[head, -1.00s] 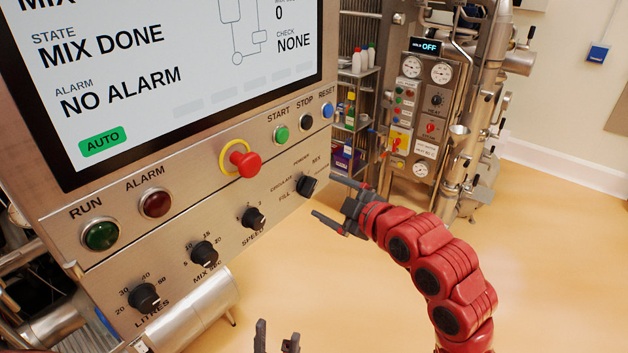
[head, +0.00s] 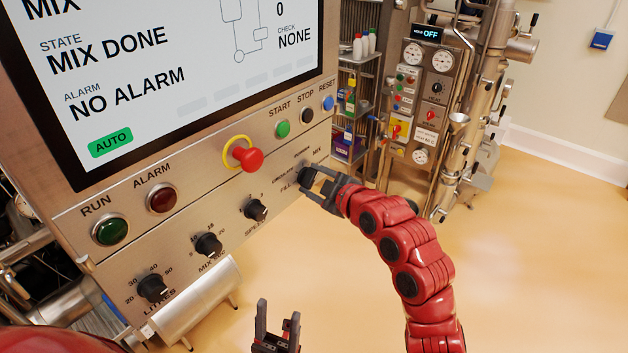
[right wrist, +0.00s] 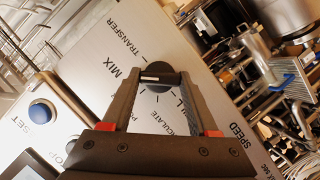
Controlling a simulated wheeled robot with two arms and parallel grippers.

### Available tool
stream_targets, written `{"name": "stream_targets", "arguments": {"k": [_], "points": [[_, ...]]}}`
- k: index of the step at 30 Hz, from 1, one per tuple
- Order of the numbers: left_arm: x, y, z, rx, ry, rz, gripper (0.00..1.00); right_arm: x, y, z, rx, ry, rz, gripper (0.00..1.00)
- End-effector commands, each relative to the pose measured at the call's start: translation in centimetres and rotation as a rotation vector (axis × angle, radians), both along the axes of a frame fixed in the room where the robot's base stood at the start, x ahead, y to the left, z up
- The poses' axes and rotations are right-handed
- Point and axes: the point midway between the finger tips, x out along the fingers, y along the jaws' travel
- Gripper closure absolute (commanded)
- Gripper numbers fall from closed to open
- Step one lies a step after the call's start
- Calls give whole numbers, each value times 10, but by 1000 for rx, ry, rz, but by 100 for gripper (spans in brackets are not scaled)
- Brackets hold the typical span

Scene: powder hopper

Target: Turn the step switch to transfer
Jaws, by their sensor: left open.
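The step switch (head: 305,176) is a black round knob at the right end of the lower panel row. My right gripper (head: 306,180) is at it, one finger on each side. In the right wrist view the knob (right wrist: 158,84) sits between the fingertips (right wrist: 159,76); whether they press on it I cannot tell. Its white mark lies across the picture, its left end near the MIX side. The TRANSFER label (right wrist: 122,30) is beyond MIX, towards the top. My left gripper (head: 277,325) is open and empty at the bottom of the head view.
The red stop button (head: 248,158) sticks out above the knobs. START (head: 282,129), STOP and RESET buttons line the panel's upper right. The SPEED knob (head: 256,210) is to the left of the switch. The floor to the right is clear.

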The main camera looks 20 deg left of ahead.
Motion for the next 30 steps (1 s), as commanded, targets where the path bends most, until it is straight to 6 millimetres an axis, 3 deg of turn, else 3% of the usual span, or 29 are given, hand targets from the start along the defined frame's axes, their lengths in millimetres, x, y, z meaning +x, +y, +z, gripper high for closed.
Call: {"name": "stream_targets", "arguments": {"k": [1,7,17,30], "points": [[0,0,0,0,0,0,43,0,0,0,0,-1,-1,59],[0,0,0,0,0,0,43,0,0,0,0,-1,-1,95],[0,0,-13,0,0,0,43,1,-1,-2,17,43,-1,96],[0,0,-70,0,0,0,43,2,-2,-5,126,350,1,96]]}}
